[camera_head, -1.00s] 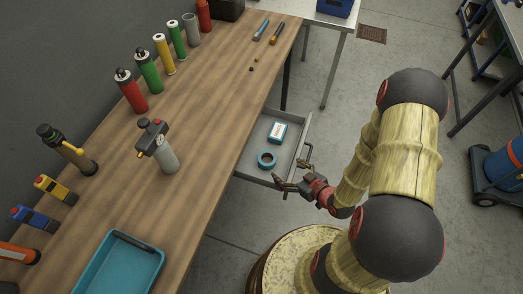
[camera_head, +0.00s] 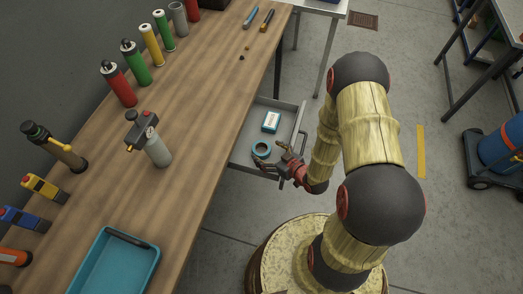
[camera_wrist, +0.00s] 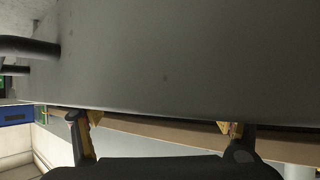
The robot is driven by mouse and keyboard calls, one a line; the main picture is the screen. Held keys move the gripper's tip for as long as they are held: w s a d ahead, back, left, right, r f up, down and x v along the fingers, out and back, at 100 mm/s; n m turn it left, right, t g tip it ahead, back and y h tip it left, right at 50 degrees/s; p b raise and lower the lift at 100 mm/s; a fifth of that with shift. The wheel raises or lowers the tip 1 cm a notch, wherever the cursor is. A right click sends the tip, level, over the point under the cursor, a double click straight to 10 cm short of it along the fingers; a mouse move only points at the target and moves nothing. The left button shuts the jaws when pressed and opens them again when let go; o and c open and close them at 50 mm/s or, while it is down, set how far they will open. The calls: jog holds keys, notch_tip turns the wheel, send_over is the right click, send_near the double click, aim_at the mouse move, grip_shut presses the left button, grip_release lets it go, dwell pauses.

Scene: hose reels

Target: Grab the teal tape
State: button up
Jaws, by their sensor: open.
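The tape is not seen in the wrist view, where a grey surface fills most of the picture.
A teal and white box (camera_head: 271,121) lies in the drawer behind the tape. The wooden bench (camera_head: 190,120) overhangs at the left, carrying canisters, a torch (camera_head: 150,140) and a teal tray (camera_head: 118,262).

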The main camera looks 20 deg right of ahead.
aim_at(262, 149)
jog(key=x, duration=0.3)
jog(key=shift+b, duration=0.3)
jog(key=shift+c, duration=1.3)
jog(key=c, duration=1)
